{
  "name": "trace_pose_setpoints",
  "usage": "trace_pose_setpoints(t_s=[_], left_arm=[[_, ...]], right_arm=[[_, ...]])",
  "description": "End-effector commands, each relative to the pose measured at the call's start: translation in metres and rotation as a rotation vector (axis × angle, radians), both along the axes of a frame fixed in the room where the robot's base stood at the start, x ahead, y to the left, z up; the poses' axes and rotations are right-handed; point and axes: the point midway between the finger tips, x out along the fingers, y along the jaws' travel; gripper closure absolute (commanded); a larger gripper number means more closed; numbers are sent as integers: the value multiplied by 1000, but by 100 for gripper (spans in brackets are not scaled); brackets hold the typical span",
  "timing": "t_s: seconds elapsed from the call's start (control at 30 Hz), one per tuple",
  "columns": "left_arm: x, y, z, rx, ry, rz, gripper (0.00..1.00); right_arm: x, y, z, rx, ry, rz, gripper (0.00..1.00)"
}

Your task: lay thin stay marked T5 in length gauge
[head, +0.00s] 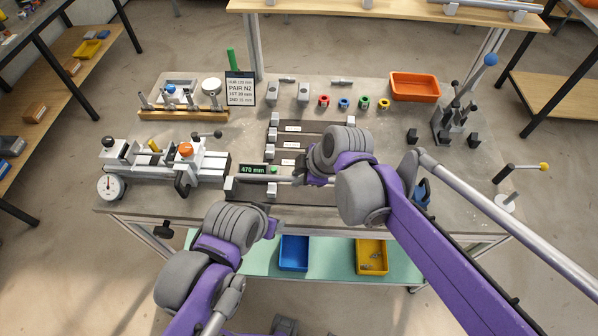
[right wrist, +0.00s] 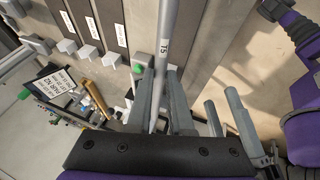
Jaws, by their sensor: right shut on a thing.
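The thin stay, a slim grey rod marked T5 (right wrist: 166,40), runs away from me between the fingers of my right gripper (right wrist: 160,88) in the right wrist view. In the head view this gripper (head: 300,175) is shut on the stay, mostly hidden by its own arm. The length gauge (head: 240,188) lies at the table's front edge, with a display reading 470 mm (head: 252,169). The stay is over or beside the gauge; I cannot tell whether it touches. My left gripper (head: 270,229) is in front of the table edge, its fingers too unclear to read.
Labelled slots with dark strips (head: 292,129) lie behind the gauge. A clamp fixture with a dial (head: 111,186) stands left. An orange bin (head: 414,86), coloured rings (head: 344,103) and a lever fixture (head: 458,120) stand at the back and right. A sign (head: 240,88) stands behind.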

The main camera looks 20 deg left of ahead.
Motion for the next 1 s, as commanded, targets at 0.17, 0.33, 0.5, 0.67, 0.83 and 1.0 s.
trace_pose_setpoints(t_s=[0.17,0.33,0.5,0.67,0.83,1.0], left_arm=[[-5,0,-15,0,10,0,50],[-9,0,-26,0,17,0,50],[-12,0,-35,0,22,0,50],[-12,0,-38,0,24,0,50],[-12,0,-38,0,24,0,50],[-12,0,-38,0,24,0,50]], right_arm=[[-1,0,-18,-1,2,0,100],[-1,0,-31,0,1,-1,100],[0,0,-43,0,0,-1,100],[0,0,-48,0,0,0,100],[0,0,-48,0,-1,0,100],[0,0,-48,0,-1,0,72]])
